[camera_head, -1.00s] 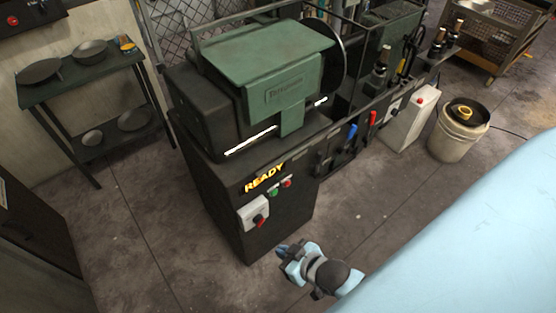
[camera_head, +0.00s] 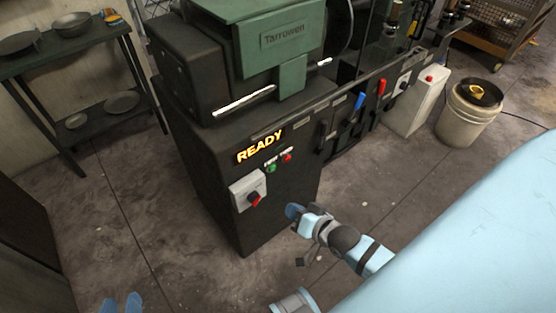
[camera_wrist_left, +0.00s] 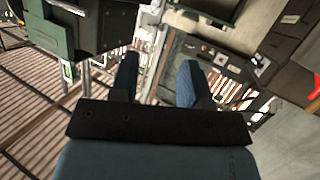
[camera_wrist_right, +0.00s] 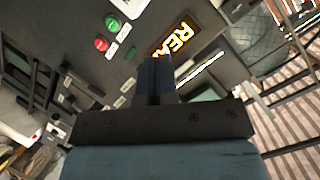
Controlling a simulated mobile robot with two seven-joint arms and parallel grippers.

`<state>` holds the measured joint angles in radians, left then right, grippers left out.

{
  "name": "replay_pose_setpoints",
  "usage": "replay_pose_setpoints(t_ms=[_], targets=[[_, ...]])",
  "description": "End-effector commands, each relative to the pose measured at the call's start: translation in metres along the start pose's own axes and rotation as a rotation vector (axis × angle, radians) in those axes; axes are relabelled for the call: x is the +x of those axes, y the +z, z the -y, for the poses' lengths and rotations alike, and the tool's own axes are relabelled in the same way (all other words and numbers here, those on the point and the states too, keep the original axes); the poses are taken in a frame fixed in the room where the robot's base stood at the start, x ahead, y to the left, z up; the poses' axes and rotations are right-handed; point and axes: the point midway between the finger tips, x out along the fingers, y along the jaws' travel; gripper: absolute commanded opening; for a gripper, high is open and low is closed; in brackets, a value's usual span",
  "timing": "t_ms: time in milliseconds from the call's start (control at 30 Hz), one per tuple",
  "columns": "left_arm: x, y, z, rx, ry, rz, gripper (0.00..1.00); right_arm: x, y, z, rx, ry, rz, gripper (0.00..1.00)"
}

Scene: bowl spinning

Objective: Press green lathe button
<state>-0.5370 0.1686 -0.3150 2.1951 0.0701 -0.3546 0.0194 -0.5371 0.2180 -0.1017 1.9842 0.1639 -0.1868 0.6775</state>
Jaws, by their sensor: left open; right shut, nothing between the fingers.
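The green lathe button (camera_head: 271,168) is on the front panel of the dark lathe cabinet (camera_head: 290,205), below the lit READY display (camera_head: 260,147) and left of a red button (camera_head: 287,157). In the right wrist view the green button (camera_wrist_right: 113,24) is at the upper left, just above the red one (camera_wrist_right: 101,44). My right gripper (camera_head: 293,211) is shut and empty, in front of the cabinet, below the button and apart from it. Its closed fingers also show in the right wrist view (camera_wrist_right: 154,72). My left gripper (camera_head: 122,302) is open and empty at the lower left of the head view.
A grey switch box with a red knob (camera_head: 254,197) is on the panel left of my right gripper. Blue (camera_head: 359,101) and red (camera_head: 381,87) levers stand further right. A bucket (camera_head: 468,115) and a shelf with pans (camera_head: 75,60) stand aside. The floor is clear.

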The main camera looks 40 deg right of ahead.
Motion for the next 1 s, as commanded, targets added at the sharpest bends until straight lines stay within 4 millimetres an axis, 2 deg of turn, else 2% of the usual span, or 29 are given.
replay_pose_setpoints(t_ms=[33,100,300,500,700,1000], targets=[[0.011,0.022,0.000,-0.004,0.014,-0.032,0.43,0.016,0.015,-0.027,0.066,-0.012,-0.028,0.00],[0.016,0.027,-0.004,-0.013,0.034,-0.070,0.43,0.027,0.017,-0.046,0.170,-0.031,-0.062,0.00],[0.027,0.042,-0.014,-0.037,0.093,-0.179,0.43,0.056,0.021,-0.097,0.461,-0.108,-0.151,0.00],[0.029,0.053,-0.023,-0.058,0.146,-0.268,0.43,0.077,0.019,-0.137,0.707,-0.197,-0.214,0.00],[0.026,0.054,-0.029,-0.072,0.176,-0.314,0.43,0.084,0.013,-0.153,0.843,-0.255,-0.240,0.00],[0.025,0.050,-0.030,-0.075,0.182,-0.323,0.43,0.084,0.009,-0.154,0.874,-0.268,-0.245,0.00]])
